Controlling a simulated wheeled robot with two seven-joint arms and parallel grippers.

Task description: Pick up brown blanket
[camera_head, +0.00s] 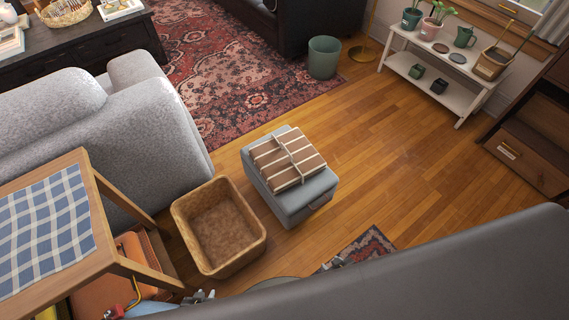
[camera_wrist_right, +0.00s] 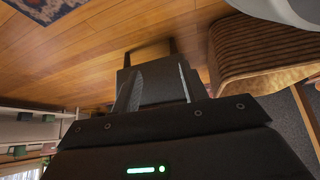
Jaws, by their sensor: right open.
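The brown blanket (camera_head: 284,158), with pale stripes, lies folded on a grey ottoman (camera_head: 298,205) in the middle of the head view. My left gripper (camera_head: 203,295) shows only as a small grey part at the bottom, in front of the basket; its jaws cannot be made out. My right gripper (camera_head: 333,264) is mostly hidden behind a large grey shape at the bottom of the head view. In the right wrist view its two fingers (camera_wrist_right: 158,82) stand apart. Both wrist and head views show it away from the blanket.
An empty brown basket (camera_head: 218,228) stands left of the ottoman. A wooden table (camera_head: 110,258) with a checked cloth and a grey sofa (camera_head: 150,115) are at the left. A green bin (camera_head: 324,57) and a white plant shelf (camera_head: 440,85) stand behind. Wooden floor right of the ottoman is clear.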

